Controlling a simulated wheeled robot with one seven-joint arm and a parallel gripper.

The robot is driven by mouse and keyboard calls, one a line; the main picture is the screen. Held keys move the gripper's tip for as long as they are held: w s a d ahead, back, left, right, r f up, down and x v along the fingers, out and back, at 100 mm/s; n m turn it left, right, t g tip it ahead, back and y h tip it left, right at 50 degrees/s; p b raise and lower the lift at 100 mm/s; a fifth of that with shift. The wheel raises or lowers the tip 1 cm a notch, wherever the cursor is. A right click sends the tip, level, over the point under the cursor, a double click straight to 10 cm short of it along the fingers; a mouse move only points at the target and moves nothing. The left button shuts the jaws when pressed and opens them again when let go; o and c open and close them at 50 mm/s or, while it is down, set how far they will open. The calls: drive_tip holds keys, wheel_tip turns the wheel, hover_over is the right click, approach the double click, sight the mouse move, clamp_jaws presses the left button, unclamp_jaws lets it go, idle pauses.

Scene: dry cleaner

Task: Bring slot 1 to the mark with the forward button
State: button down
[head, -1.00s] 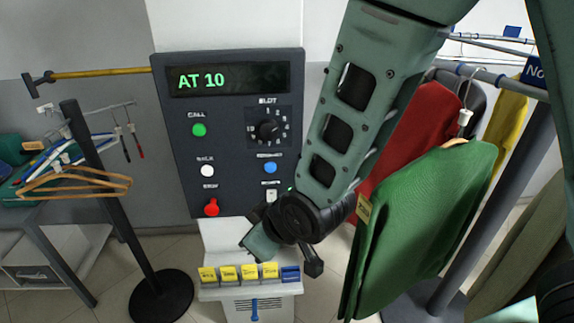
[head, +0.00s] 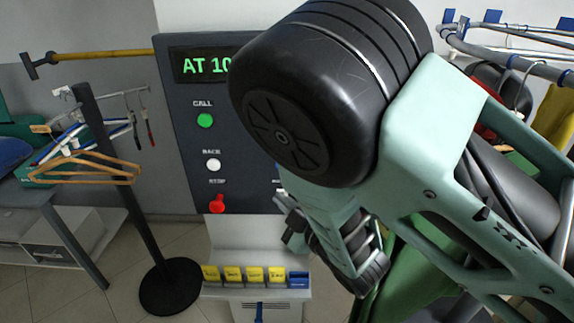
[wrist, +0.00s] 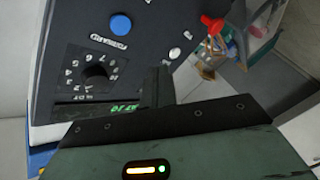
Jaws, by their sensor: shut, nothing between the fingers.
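The dark control panel (head: 180,120) is partly covered by my arm in the head view. Its display (head: 203,65) shows green "AT 1" and part of another digit. The blue forward button (wrist: 121,25) shows in the wrist view, with the slot dial (wrist: 97,77) beside it; my arm hides both in the head view. The white back button (head: 213,165) and red stop button (head: 217,203) are visible. My gripper (wrist: 156,80) is shut and empty, near the panel and apart from the forward button in the wrist view. Its tips are unclear in the head view.
The green call button (head: 205,120) is on the panel's left. A ledge with yellow tags (head: 255,275) is below. A black post (head: 115,190) and wooden hangers (head: 85,168) stand left. A garment rail (head: 510,60) runs at right, with a green garment (head: 425,265) below.

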drive_tip(key=w, duration=0.8)
drive_tip(key=shift+w, duration=0.4)
drive_tip(key=shift+w+d, duration=0.1)
idle(1.9)
drive_tip(key=shift+w, duration=0.3)
drive_tip(key=shift+w+b, duration=0.3)
drive_tip(key=shift+w, duration=0.15)
idle(0.6)
drive_tip(key=shift+s, duration=0.85)
